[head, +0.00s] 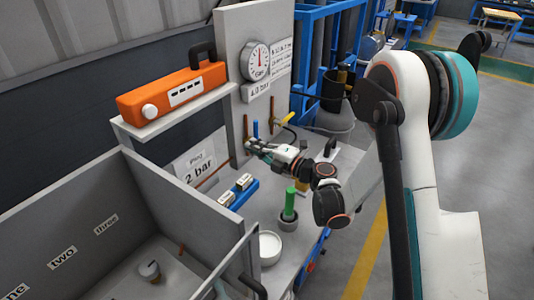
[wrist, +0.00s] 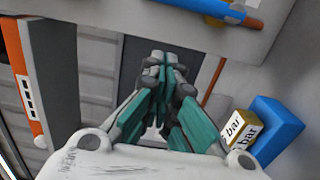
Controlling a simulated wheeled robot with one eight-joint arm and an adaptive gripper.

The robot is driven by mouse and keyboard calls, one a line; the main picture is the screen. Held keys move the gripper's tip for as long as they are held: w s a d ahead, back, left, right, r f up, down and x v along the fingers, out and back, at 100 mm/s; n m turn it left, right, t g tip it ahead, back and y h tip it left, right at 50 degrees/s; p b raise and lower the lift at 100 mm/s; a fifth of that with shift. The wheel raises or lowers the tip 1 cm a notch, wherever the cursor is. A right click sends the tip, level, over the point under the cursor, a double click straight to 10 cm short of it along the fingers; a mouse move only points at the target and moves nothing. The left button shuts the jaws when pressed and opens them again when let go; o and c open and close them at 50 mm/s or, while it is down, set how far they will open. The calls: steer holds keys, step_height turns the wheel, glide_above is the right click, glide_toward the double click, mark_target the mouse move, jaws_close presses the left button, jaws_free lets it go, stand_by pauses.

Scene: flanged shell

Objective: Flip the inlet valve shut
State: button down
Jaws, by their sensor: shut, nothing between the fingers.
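Two valve handles are on the grey upright panel (head: 228,75) under the gauge. The blue handle (head: 255,129) stands upright; the yellow handle (head: 286,118) slants across its pipe. I cannot read which one is the inlet. My gripper (head: 249,146) is shut and empty, its tips just below the blue handle in the head view. In the wrist view the closed teal fingers (wrist: 160,62) point toward the panel. There the blue handle (wrist: 215,10) lies along a copper pipe at the top edge, apart from the fingertips. Its far end is cut off.
A round gauge (head: 256,60) sits above the valves. An orange case (head: 172,95) rests on a shelf at left. A blue holder with small blocks (head: 238,192), a green peg (head: 290,203) and a white bowl (head: 270,247) stand on the bench. A walled bin (head: 190,215) is at front left.

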steer(key=shift+w+d+b, duration=0.15)
steer(key=shift+w+b, duration=0.15)
steer(key=shift+w, duration=0.8)
steer(key=shift+w+d+b, duration=0.1)
steer(key=shift+w+b, duration=0.15)
steer(key=shift+w, duration=0.85)
steer(key=shift+w, duration=0.1)
